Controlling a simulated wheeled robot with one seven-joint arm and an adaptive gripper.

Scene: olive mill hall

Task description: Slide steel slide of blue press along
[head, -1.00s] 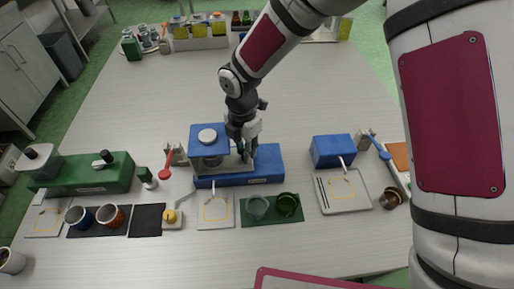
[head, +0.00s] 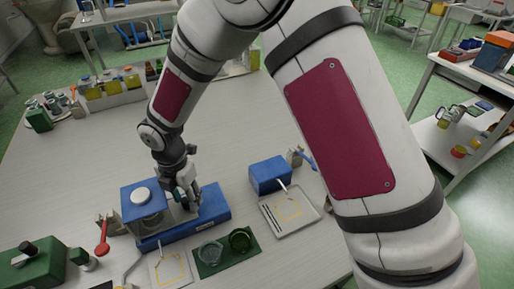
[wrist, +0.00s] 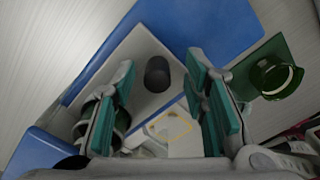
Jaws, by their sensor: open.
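The blue press (head: 150,242) stands on the table at lower left in the head view. Its housing with a round pale knob on top is on its left, and a low blue base runs to the right. Its steel slide (wrist: 140,50) shows in the wrist view as a pale metal plate with an upright dark knob (wrist: 157,73). My gripper (wrist: 160,62) is open above the slide, one finger on each side of the knob, with visible gaps. In the head view my gripper (head: 184,196) hides much of the slide and the knob.
A red-handled tool (head: 103,238) stands left of the press. A green mat (head: 222,262) with a clear glass and a green glass lies in front. A smaller blue block (head: 270,175) and a grey tray (head: 303,224) are to the right. Table behind the press is clear.

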